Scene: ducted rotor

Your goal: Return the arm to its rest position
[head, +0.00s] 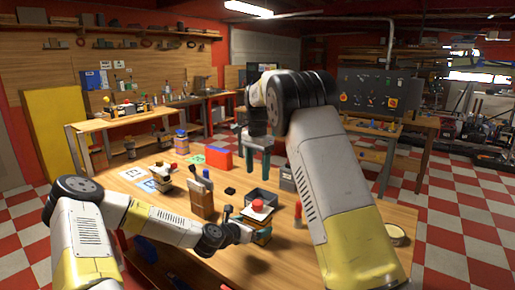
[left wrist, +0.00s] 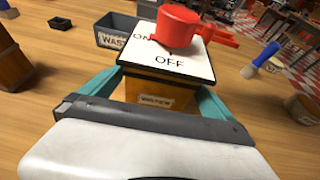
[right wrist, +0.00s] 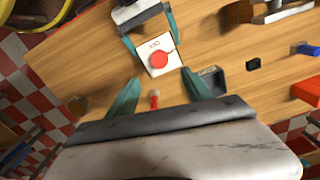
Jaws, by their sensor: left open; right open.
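My left gripper (head: 247,226) is low over the table, beside a box with a white top (head: 258,213) and a red switch handle (head: 257,205). In the left wrist view the white top (left wrist: 150,62) reads ON and OFF. The teal fingers of the left gripper (left wrist: 158,95) are open, one on either side of the box; contact cannot be told. My right gripper (head: 257,160) is raised above the table, its teal fingers apart and pointing down. In the right wrist view the right gripper (right wrist: 158,90) is open and empty, with the red handle (right wrist: 158,59) beyond it.
A grey bin (left wrist: 112,38) stands close behind the switch box. A wooden tool holder (head: 202,200) is left of it, a small red-topped item (head: 298,214) right. A red box (head: 218,157) sits further back; a tape roll (head: 396,234) lies near the right edge.

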